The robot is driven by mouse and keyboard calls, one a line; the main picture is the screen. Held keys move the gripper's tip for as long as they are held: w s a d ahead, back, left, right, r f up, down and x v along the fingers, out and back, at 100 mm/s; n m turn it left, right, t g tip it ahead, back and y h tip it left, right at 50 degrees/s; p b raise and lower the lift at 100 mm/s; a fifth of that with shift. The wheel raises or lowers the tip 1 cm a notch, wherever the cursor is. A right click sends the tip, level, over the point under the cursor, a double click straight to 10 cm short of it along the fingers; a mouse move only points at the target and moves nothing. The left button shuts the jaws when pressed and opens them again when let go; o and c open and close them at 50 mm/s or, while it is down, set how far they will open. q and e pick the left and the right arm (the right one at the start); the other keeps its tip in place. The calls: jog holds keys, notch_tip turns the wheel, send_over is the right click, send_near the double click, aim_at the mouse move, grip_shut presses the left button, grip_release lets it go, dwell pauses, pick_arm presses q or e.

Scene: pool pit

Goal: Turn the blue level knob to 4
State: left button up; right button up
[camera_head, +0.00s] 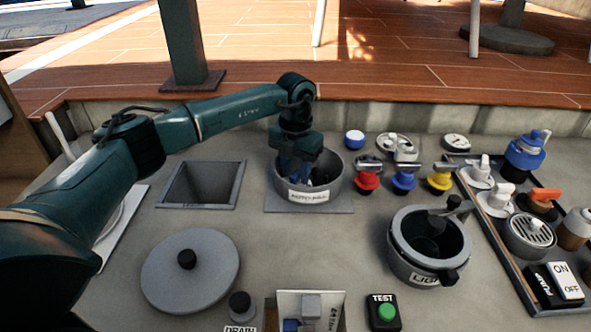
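My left gripper (300,178) points down into the grey round pot labelled AUTO-FILL (335,188), its fingertips inside the rim. Something blue (287,166) shows beside the fingers in the pot. I cannot tell whether it is the level knob or how the fingers sit on it, and no number scale can be read. The fingers are mostly hidden by the gripper body, so open or shut does not show. My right gripper is not in view.
Red (367,179), blue (403,181) and yellow (440,178) valves stand right of the pot. A square opening (240,186) lies left of it. A round lid (190,270), the LIGHT pot (399,259), a TEST button (386,311) and a valve tray (491,246) are nearer.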

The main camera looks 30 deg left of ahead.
aim_at(295, 174)
pick_arm(q)
notch_tip(295, 174, up, 13)
jog(key=shift+b, duration=0.4)
